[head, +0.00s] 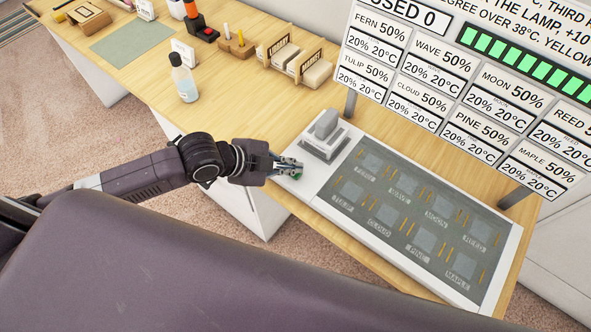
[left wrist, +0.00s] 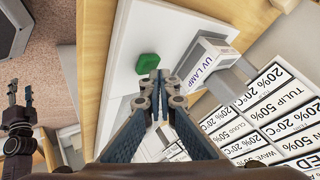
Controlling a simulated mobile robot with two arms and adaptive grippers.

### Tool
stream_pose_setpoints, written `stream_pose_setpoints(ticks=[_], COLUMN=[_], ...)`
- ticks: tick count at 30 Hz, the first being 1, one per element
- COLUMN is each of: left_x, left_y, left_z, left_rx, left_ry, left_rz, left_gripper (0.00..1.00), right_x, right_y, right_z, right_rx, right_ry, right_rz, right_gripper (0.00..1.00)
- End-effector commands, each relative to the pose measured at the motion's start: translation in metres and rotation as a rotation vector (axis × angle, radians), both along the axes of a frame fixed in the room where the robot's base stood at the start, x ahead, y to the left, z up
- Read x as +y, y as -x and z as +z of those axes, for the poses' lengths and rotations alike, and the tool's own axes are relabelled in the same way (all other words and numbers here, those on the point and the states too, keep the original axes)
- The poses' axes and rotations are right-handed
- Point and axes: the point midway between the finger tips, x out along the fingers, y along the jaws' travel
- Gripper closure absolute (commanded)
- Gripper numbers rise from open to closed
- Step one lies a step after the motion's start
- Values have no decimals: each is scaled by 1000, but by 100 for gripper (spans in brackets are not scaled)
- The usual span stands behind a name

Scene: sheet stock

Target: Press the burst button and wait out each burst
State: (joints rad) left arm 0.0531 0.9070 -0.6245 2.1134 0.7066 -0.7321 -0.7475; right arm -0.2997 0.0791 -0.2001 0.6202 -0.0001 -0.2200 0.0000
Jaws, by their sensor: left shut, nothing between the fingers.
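The green button (left wrist: 148,63) sits on the white end of the panel unit, and only a sliver of it shows in the head view (head: 297,178). My left gripper (head: 297,166) is shut and empty, with its fingertips right beside the button; in the left wrist view its tips (left wrist: 160,78) are just below it. I cannot tell whether they touch it. The grey lamp block (head: 325,132), labelled UV LAMP (left wrist: 212,60), stands beside the button. The panel's dark window (head: 410,215) covers several labelled squares. My right gripper (left wrist: 20,93) shows small at the left, its fingers apart.
The display board (head: 470,85) stands behind the panel, reading "USED 0", 50% and 20°C tiles, with a row of lit green segments. A clear bottle (head: 184,80), wooden holders (head: 300,62) and a green mat (head: 104,47) are on the wooden bench (head: 240,95).

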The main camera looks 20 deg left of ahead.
Motion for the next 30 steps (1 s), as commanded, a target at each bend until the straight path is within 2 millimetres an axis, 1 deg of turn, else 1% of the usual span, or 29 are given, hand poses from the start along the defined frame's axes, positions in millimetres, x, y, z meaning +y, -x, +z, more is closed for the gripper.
stream_pose_setpoints(ticks=[30], left_x=[0], left_y=[0], left_z=[-10], left_rx=[0], left_ry=[0], left_rz=[0], left_gripper=[100], right_x=[0], right_y=[1], right_z=[-4], right_rx=[1], right_ry=[0], right_rz=[0], right_gripper=[61])
